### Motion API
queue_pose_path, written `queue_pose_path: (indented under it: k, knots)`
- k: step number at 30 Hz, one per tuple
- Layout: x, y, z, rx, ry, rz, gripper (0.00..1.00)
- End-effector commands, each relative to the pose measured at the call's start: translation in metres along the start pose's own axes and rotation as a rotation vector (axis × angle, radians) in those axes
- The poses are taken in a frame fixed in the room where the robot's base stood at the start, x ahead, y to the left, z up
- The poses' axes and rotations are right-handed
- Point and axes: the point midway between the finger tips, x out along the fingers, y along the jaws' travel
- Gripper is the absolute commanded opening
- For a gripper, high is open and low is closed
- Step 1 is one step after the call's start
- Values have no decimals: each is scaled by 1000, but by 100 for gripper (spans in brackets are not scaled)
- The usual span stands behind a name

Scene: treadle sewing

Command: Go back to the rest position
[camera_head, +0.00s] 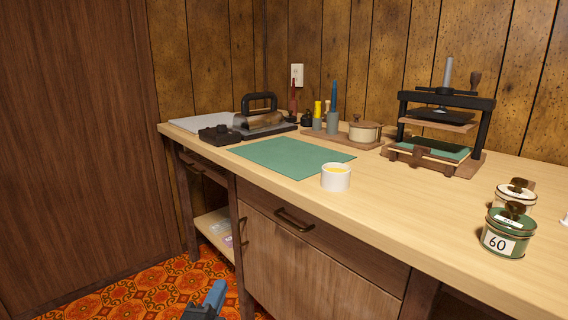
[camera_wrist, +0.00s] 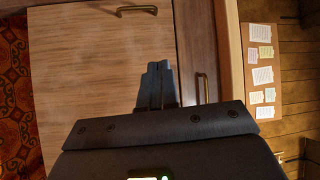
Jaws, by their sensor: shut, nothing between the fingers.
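My gripper (camera_wrist: 158,85) is shut and empty in the wrist view, its two dark fingers pressed together in front of the wooden cabinet front (camera_wrist: 95,70). In the head view, a blue-grey part of my arm (camera_head: 209,300) shows at the bottom edge, low in front of the workbench and over the patterned floor. The gripper is apart from everything on the worktop.
The wooden worktop (camera_head: 410,205) holds a green mat (camera_head: 285,157), a white cup (camera_head: 336,178), a black press (camera_head: 445,105), and a green tin (camera_head: 507,236) near the front right. A drawer (camera_head: 330,245) with a brass handle (camera_head: 294,220) is shut below. The orange floor (camera_head: 130,295) at left is clear.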

Motion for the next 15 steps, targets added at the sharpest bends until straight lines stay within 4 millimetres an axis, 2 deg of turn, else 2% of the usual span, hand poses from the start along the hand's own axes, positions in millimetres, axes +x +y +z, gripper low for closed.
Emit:
queue_pose_path:
  k: [5,8,11,15]
  knots:
    - [2,37,-64,-119,0,-58,0]
    - [-4,58,-110,-214,-7,-98,0]
    - [-16,77,-156,-314,-21,-132,0]
    - [-44,97,-215,-454,-48,-166,0]
